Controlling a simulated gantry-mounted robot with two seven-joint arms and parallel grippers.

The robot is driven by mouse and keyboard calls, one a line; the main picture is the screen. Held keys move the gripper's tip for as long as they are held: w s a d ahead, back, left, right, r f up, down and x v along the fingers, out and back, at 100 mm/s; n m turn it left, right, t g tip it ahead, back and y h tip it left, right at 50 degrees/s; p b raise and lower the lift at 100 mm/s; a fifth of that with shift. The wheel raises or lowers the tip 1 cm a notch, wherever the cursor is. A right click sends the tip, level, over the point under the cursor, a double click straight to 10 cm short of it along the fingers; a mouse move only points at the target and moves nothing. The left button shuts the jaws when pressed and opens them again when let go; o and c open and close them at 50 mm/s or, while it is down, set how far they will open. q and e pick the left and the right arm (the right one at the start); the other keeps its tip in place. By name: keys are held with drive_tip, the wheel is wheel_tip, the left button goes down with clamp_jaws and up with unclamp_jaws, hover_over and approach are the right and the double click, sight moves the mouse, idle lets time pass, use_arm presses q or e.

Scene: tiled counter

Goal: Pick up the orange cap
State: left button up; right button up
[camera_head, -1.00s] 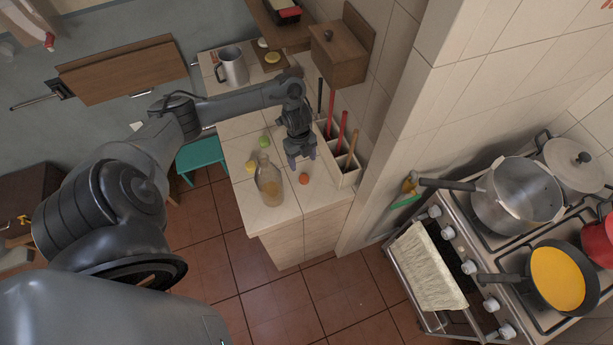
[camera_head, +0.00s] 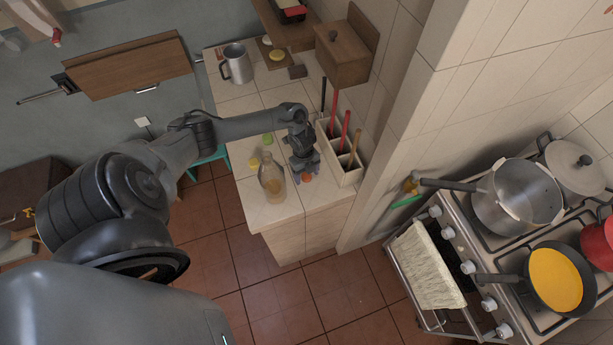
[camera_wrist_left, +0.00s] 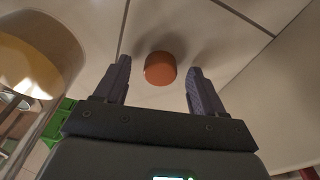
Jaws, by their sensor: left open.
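The orange cap (camera_head: 307,178) lies on the tiled counter, right of the glass bottle, partly covered by my left gripper (camera_head: 305,174) in the head view. In the left wrist view the orange cap (camera_wrist_left: 160,68) sits between and slightly beyond the two open fingers of my left gripper (camera_wrist_left: 160,75). There are gaps on both sides, and the fingers do not appear to touch it. My right gripper is not in view.
A glass bottle (camera_head: 271,179) stands just left of the gripper; it looms at the wrist view's left edge (camera_wrist_left: 35,70). A green cap (camera_head: 267,139) and yellow cap (camera_head: 254,162) are nearby. A utensil holder (camera_head: 345,165) stands to the right, by the wall.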

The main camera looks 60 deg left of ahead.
use_arm(q)
drive_tip(key=c, duration=1.1)
drive_tip(key=shift+c, duration=0.2)
drive_tip(key=shift+r, duration=0.1)
